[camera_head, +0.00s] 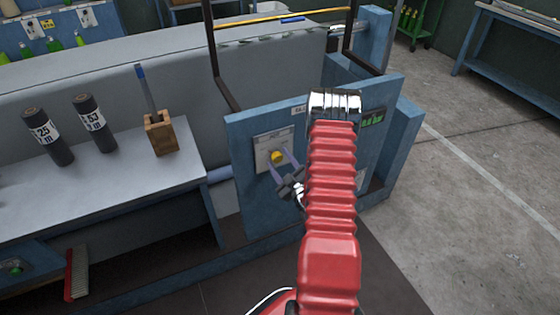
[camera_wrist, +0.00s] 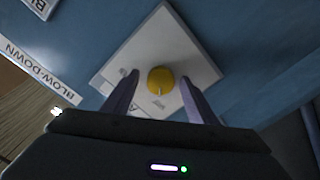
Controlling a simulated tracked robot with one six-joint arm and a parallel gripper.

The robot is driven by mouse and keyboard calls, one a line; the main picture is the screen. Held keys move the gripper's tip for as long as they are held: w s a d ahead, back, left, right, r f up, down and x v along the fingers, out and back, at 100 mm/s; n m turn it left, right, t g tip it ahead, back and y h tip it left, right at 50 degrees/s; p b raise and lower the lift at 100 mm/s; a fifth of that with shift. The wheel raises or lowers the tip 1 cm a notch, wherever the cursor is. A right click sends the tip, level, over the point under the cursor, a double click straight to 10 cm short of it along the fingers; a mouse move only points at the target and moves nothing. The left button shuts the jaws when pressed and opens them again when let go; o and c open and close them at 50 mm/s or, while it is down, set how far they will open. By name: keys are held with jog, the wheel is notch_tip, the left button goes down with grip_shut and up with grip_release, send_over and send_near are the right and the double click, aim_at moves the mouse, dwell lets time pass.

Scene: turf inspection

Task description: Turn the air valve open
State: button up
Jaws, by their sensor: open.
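The air valve is a round yellow knob (camera_head: 278,157) on a pale square plate (camera_head: 265,150), fixed to the front of a blue panel (camera_head: 245,190). In the wrist view the knob (camera_wrist: 161,80) sits near the middle of the plate (camera_wrist: 160,28), with a small pale mark at its lower edge. My gripper (camera_head: 283,160) is open in front of the plate. In the wrist view its two fingers (camera_wrist: 160,82) stand on the left and right of the knob, with gaps on both sides. I cannot tell how deep the fingertips reach.
A "BLOW-DOWN" label (camera_wrist: 38,72) is beside the plate. A green display (camera_head: 373,117) is on the panel, right of my red arm. A bench (camera_head: 110,190) at left holds two dark cylinders (camera_head: 95,122) and a wooden holder (camera_head: 161,132).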

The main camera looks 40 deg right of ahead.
jog(key=shift+c, duration=0.2)
jog(key=c, duration=1)
jog(key=shift+m, duration=0.4)
jog(key=m, duration=0.4)
jog(key=shift+d, duration=0.1)
jog(key=m, duration=0.4)
jog(key=shift+m, duration=0.3)
jog(key=m, duration=0.4)
jog(key=shift+m, duration=2.3)
